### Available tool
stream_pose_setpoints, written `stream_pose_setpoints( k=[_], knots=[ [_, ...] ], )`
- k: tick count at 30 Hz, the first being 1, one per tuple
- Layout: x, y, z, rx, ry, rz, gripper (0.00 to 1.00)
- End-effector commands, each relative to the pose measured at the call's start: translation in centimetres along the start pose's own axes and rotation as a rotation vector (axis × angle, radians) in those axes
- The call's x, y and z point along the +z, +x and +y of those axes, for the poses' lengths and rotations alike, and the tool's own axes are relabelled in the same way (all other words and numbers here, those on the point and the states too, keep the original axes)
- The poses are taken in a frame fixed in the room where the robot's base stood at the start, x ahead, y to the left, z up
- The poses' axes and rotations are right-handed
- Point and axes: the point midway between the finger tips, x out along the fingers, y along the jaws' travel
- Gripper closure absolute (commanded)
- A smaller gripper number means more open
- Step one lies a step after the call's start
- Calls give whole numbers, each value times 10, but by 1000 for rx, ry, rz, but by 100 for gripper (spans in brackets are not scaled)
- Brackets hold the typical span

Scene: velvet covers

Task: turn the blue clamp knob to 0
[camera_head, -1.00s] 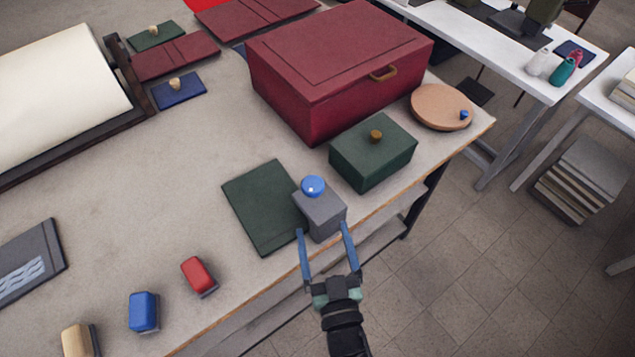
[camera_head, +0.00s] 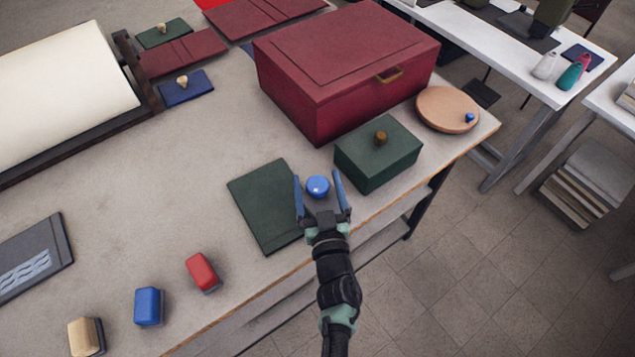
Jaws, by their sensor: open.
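The blue clamp knob (camera_head: 317,186) is a round blue cap with a small pale mark on its top. It sat on a grey block in the earlier view; that block is now mostly hidden behind my gripper. My gripper (camera_head: 319,180) is open, with one blue finger at the left of the knob and one at the right. Small gaps seem to show between the fingers and the knob. Any scale or 0 mark is too small or hidden to see.
A dark green flat cover (camera_head: 262,205) lies just left of the knob. A green box (camera_head: 378,155) with a brass knob stands close at the right. A large red box (camera_head: 345,65) is behind. Red (camera_head: 201,271) and blue (camera_head: 148,306) blocks lie at front left.

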Motion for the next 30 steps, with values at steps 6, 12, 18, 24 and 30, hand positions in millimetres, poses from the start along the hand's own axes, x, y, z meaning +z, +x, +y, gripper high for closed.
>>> stream_pose_setpoints(
  k=[6,12,18,24,30],
  knots=[
    [0,0,0,0,0,0,26],
    [0,0,0,0,0,0,62],
    [0,0,0,0,0,1,96],
    [-2,0,0,-11,-1,2,96],
    [-4,0,2,-66,1,0,96]
  ],
)
